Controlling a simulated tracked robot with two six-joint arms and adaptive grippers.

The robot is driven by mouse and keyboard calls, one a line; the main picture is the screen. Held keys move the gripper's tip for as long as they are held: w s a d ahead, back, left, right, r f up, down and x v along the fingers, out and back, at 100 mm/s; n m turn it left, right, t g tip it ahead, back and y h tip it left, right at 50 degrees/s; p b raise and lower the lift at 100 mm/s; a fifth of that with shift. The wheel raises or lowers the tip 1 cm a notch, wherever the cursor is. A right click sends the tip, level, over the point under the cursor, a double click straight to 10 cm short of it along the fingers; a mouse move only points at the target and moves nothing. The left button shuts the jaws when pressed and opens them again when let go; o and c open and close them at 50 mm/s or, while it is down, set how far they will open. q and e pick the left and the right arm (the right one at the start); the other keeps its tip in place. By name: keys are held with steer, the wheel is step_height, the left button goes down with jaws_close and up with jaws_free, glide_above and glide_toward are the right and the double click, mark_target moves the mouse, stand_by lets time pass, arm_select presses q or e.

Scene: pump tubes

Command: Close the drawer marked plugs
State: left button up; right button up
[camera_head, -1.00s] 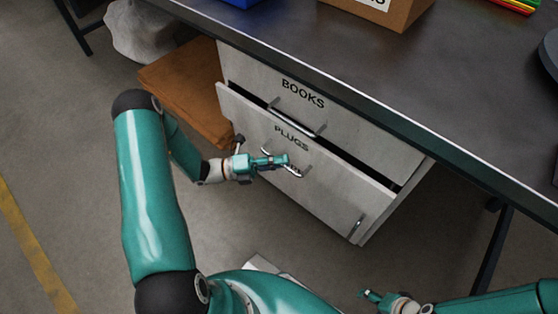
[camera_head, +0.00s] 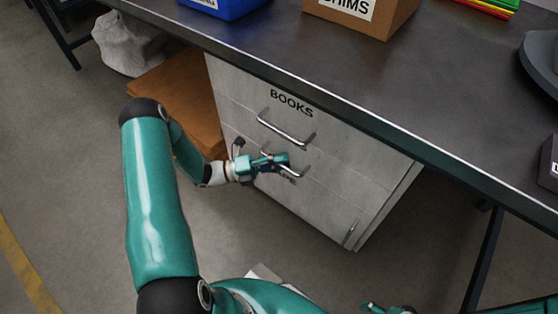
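The plugs drawer (camera_head: 322,190) is the middle front of the grey cabinet under the bench. Its front now looks flush with the drawer above, with no gap showing. Its label is hidden behind my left gripper (camera_head: 284,162). That gripper is at the drawer's metal handle (camera_head: 292,177) and overlaps it in the camera_head view. I cannot tell whether its fingers are closed around the bar or only against it. My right gripper (camera_head: 368,306) is at the bottom edge, partly cut off, away from the cabinet.
The books drawer (camera_head: 340,143) above is shut, with its own handle (camera_head: 285,134). A bottom drawer has an upright handle (camera_head: 350,233). A brown box (camera_head: 180,100) stands left of the cabinet. The dark bench top (camera_head: 330,75) overhangs it. Floor in front is open.

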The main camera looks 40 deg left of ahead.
arm_select(q)
steer(key=v, duration=1.2)
steer(key=shift+f, duration=0.1)
